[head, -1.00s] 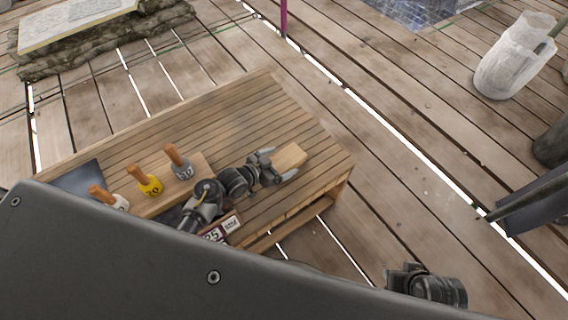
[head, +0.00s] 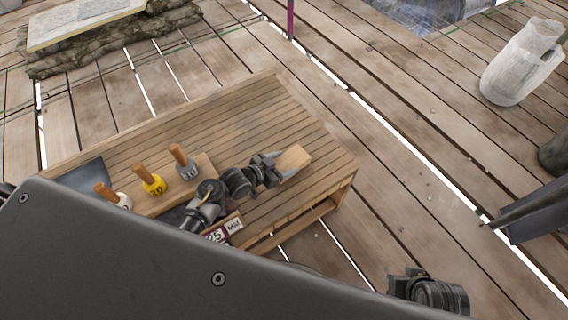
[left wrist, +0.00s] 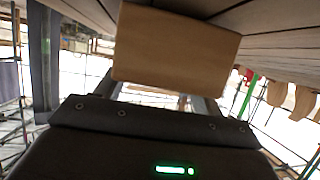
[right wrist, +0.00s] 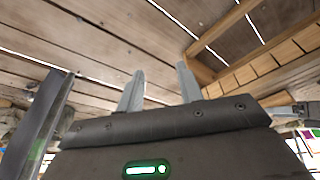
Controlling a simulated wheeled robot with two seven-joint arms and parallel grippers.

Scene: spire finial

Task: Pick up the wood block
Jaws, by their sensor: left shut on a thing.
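The wood block (head: 293,158) is a plain light-brown piece near the right end of the slatted wooden table. My left gripper (head: 278,170) is shut on it, with the fingers along its sides. In the left wrist view the block (left wrist: 172,50) fills the space in front of the gripper and hides most of the fingers. I cannot tell whether the block is clear of the table top. My right gripper (right wrist: 160,88) shows in the right wrist view with its two fingers apart and nothing between them.
The slatted table (head: 245,125) has a clear far half. Wooden-handled stamps in white, yellow (head: 153,184) and grey (head: 185,165) stand on a wooden strip at its left. A label card (head: 225,229) lies at the near edge. A white sack-like container (head: 520,65) stands on the plank floor.

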